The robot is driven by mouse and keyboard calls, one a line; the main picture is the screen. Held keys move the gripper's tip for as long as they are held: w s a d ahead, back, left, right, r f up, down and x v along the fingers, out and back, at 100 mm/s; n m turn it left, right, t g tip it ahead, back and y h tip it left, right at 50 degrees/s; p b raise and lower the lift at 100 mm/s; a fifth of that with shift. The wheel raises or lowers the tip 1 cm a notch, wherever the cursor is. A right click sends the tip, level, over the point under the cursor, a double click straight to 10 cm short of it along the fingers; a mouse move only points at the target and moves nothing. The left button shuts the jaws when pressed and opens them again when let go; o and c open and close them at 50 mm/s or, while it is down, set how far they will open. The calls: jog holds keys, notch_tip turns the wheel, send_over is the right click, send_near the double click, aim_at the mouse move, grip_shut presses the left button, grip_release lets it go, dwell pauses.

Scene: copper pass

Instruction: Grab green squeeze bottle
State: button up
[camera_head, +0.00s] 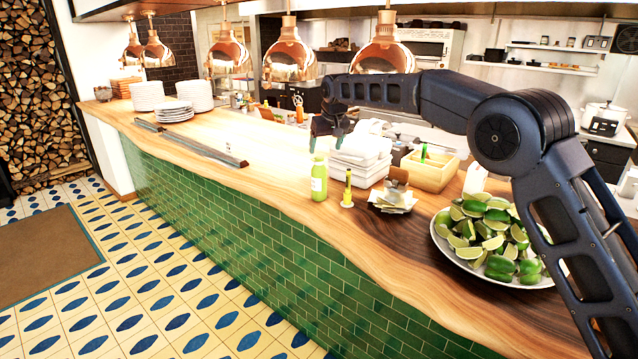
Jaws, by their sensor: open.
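The green squeeze bottle (319,180) stands upright on the wooden counter (262,182), near its front edge, with a pale label on its side. My gripper (325,146) is open and points down just above the bottle's top. In this view its fingertips are close to the bottle's cap. I cannot tell whether they touch it or how far apart they are in depth. The bottle's body is in clear view.
A stack of white square dishes (362,158) stands close behind the bottle. A small yellow-based item (348,190) stands just right of it. A plate of limes (490,240) is farther right, and copper lamps (288,55) hang above.

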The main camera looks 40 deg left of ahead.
aim_at(320, 158)
jog(key=shift+s+a+f, duration=0.45)
jog(key=shift+a, duration=0.1)
jog(key=x, duration=0.5)
jog(key=shift+d, duration=0.1)
jog(key=shift+d+x, duration=0.2)
jog(key=shift+x, duration=1.2)
jog(key=shift+d+x, duration=0.2)
jog(key=shift+x, duration=1.15)
jog(key=shift+f, duration=0.1)
jog(key=c, duration=1.2)
